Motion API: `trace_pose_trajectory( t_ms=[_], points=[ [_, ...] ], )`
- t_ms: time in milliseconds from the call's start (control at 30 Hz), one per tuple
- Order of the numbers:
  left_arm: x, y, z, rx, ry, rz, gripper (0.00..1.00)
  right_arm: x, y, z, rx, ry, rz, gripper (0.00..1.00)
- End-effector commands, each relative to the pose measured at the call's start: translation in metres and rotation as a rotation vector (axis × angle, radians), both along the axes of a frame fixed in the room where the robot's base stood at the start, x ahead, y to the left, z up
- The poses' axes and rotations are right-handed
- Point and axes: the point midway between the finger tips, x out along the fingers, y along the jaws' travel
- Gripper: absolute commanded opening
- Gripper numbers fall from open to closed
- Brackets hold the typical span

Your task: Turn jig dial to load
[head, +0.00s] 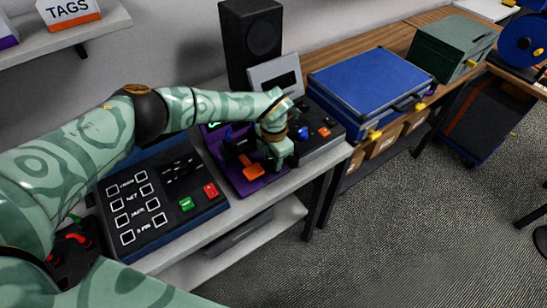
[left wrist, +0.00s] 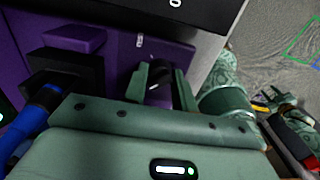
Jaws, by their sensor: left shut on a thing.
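The purple jig (head: 262,184) sits on the light bench in the head view, with an orange lever (head: 250,168) at its front. My left gripper (head: 281,158) is over the jig's right side and hides the dial there. In the left wrist view, the purple jig panel (left wrist: 112,57) carries a black dial (left wrist: 158,74) with a pale mark. The fingers of my left gripper (left wrist: 161,88) stand on either side of the dial and are shut on it. The dial's setting label is not readable.
A dark blue control panel (head: 165,208) with green and red buttons is left of the jig. A grey device (head: 318,138) and blue case (head: 368,85) are to the right. A black speaker (head: 252,42) stands behind. In the left wrist view, a blue plug (left wrist: 35,117) sits beside the gripper.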

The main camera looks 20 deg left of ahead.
Motion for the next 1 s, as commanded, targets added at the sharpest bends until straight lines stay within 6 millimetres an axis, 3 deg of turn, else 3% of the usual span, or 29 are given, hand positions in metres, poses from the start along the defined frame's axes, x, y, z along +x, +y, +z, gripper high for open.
trace_pose_trajectory(
  t_ms=[233, 267, 333, 700, 867, 1000],
  points=[
    [0.001, 0.0, 0.001, -0.001, -0.003, 0.002, 0.04, 0.0, 0.0, 0.0, 0.0, 0.0, 0.0, 0.36],
    [0.001, 0.0, 0.001, -0.001, -0.003, 0.002, 0.32, 0.0, 0.0, 0.0, 0.0, 0.0, 0.0, 0.36],
    [0.001, 0.0, 0.001, 0.0, -0.002, 0.001, 0.49, 0.0, 0.0, 0.0, 0.0, 0.0, 0.0, 0.36],
    [0.001, 0.0, 0.008, 0.0, -0.002, 0.0, 0.49, 0.0, 0.0, 0.002, 0.0, -0.001, 0.0, 0.36],
    [0.002, 0.0, 0.04, -0.001, -0.006, 0.0, 0.49, 0.002, 0.0, 0.011, 0.0, -0.004, 0.0, 0.36],
    [0.002, 0.0, 0.079, -0.001, -0.006, 0.0, 0.49, 0.003, 0.0, 0.018, 0.0, -0.007, 0.0, 0.36]
  ],
)
